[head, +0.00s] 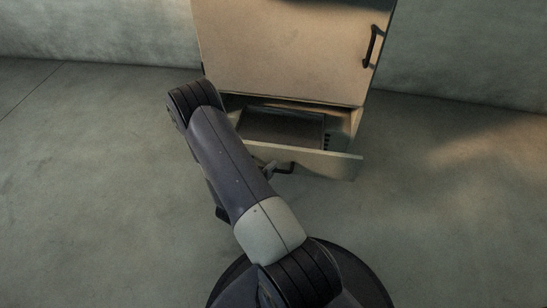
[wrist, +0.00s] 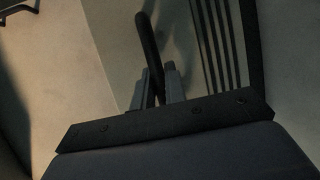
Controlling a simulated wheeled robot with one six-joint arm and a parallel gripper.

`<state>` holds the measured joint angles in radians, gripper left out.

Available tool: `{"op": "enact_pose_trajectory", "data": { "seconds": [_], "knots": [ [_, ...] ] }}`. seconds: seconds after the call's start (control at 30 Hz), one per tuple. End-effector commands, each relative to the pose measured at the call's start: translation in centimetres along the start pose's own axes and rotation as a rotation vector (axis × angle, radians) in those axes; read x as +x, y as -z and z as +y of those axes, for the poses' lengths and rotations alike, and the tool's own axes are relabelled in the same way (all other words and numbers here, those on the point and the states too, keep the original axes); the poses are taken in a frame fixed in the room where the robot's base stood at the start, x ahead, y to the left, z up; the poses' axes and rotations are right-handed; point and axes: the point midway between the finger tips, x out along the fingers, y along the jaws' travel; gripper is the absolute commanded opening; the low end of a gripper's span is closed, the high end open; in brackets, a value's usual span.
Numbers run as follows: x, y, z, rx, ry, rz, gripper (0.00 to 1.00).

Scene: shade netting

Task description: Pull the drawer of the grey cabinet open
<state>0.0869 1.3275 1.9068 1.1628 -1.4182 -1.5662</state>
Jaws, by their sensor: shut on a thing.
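The cabinet (head: 280,50) stands against the back wall, its face beige in this light, with a closed door above. Its drawer (head: 340,164) at the bottom is pulled partway out, and a dark flat thing (head: 280,130) shows inside it. My gripper (head: 270,168) is at the drawer's front, mostly hidden behind my arm in the head view. In the wrist view my gripper (wrist: 158,88) is shut on the dark bar of the drawer handle (wrist: 149,45), which runs up between its two fingers.
The door above has a dark vertical handle (head: 372,46) at its right. The grey floor (head: 440,220) is clear to the right of the drawer, and also to the left of my arm. A pale wall (head: 460,60) stands behind the cabinet.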

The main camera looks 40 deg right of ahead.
Motion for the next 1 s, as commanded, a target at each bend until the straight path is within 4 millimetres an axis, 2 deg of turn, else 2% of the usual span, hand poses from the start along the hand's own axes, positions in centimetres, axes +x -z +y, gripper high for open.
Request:
{"op": "enact_pose_trajectory", "data": {
  "seconds": [0.2, 0.6, 0.63, 0.7, 0.87, 1.0],
  "knots": [
    [-1.7, -0.7, -0.4, -0.001, 0.002, 0.001, 0.00],
    [-1.9, -0.8, -0.5, 0.000, 0.002, -0.001, 0.00],
    [-1.9, -0.8, -0.5, 0.000, 0.001, -0.001, 0.15],
    [-1.9, -0.8, -0.5, 0.000, 0.001, -0.001, 0.21],
    [-1.8, -0.8, -0.5, 0.000, 0.001, -0.001, 0.34],
    [-1.8, -0.8, -0.5, 0.001, 0.001, 0.000, 0.34]
  ]
}}
